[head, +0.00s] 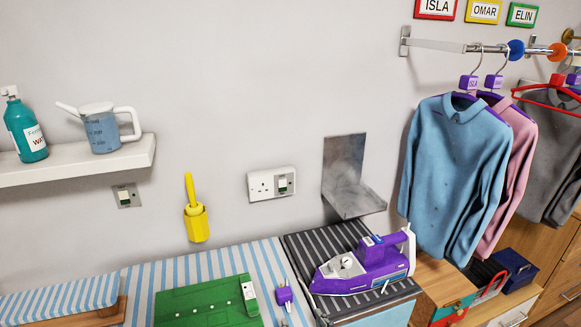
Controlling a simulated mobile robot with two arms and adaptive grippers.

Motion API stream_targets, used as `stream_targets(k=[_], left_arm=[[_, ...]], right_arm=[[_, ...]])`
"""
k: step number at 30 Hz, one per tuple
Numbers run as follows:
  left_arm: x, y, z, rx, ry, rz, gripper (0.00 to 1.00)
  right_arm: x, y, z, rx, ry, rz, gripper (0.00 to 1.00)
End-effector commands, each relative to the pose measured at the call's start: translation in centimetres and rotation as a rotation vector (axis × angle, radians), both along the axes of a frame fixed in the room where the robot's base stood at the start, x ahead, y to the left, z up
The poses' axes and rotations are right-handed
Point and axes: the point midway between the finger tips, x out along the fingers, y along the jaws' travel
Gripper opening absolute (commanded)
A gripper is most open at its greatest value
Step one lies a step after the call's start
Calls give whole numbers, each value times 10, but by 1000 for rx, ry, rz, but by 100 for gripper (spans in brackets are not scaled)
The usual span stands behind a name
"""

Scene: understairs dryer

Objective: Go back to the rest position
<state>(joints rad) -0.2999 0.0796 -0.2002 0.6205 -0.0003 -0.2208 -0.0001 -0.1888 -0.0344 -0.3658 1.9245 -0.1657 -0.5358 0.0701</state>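Neither of my grippers shows in the head view, and no part of my arms is visible. A purple and white iron (365,266) rests on a dark striped pad (308,250) at the lower middle. A folded green cloth (207,302) lies on the blue-and-white striped surface (150,276) to its left. A small purple item (284,294) sits between the cloth and the iron.
A wall shelf (60,167) holds a teal bottle (26,128) and a measuring jug (102,130). A metal bracket (347,180) juts from the wall. Shirts (452,170) hang from a rail (437,44) at right. A yellow holder (196,222) is on the wall. A striped board (60,298) lies lower left.

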Motion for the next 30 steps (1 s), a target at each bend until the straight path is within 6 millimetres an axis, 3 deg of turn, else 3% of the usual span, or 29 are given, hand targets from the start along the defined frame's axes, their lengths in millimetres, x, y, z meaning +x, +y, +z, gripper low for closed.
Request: stream_targets(k=[5, 9, 15, 24, 25, 30], left_arm=[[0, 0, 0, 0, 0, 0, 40], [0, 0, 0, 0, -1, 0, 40], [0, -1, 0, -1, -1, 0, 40], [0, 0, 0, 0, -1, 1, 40], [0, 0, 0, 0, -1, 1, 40], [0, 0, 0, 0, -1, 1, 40]], right_arm=[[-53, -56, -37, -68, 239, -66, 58], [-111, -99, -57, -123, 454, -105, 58], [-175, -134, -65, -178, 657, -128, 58], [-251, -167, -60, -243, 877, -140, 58], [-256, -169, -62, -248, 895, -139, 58], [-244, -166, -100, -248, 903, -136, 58]])
